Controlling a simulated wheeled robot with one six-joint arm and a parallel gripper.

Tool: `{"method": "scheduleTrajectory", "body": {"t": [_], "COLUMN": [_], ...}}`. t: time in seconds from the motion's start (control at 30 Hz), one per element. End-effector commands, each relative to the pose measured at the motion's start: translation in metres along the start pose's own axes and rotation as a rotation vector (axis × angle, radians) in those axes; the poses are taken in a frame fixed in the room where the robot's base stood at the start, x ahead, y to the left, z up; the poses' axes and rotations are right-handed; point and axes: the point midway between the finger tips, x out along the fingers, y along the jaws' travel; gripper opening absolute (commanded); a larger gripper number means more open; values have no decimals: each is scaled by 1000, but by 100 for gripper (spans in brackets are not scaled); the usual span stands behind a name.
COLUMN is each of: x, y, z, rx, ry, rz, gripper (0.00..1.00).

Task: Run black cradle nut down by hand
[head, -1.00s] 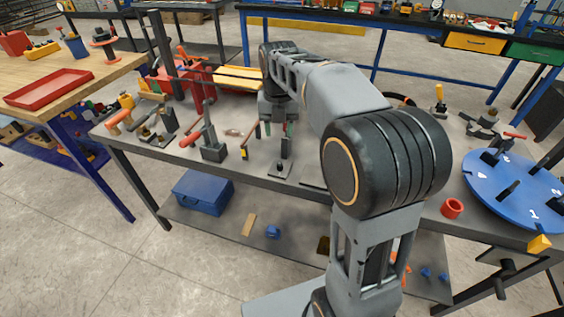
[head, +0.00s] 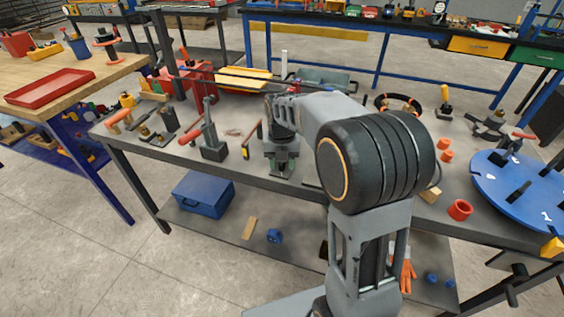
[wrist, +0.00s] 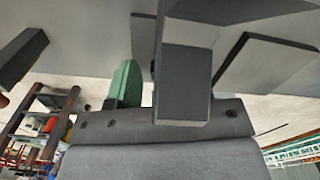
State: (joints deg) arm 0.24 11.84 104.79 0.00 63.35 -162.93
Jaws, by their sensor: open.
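My gripper (head: 280,168) is low over the front edge of the grey bench (head: 232,125), pointing down, with its green-padded fingers apart. It covers the spot where a small plate with a dark stub stood, so I cannot make out the black cradle nut in the head view. In the wrist view a green finger pad (wrist: 126,84) shows beside a dark grey block (wrist: 184,80) close to the camera. I cannot tell whether that block is part of the cradle, and no nut is clearly visible there. I see nothing held.
A dark upright clamp with a base (head: 213,148) stands left of my gripper. A red cup (head: 460,209) and a blue numbered disc (head: 518,185) are at the right. A blue box (head: 204,192) sits on the lower shelf.

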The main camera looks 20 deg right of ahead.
Motion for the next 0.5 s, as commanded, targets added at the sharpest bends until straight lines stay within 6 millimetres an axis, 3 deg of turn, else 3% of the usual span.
{"method": "scheduleTrajectory", "body": {"t": [0.2,0.5], "x": [0,0], "y": [0,0], "z": [0,0], "rx": [0,0], "ry": [0,0], "rz": [0,0], "gripper": [45,16]}}
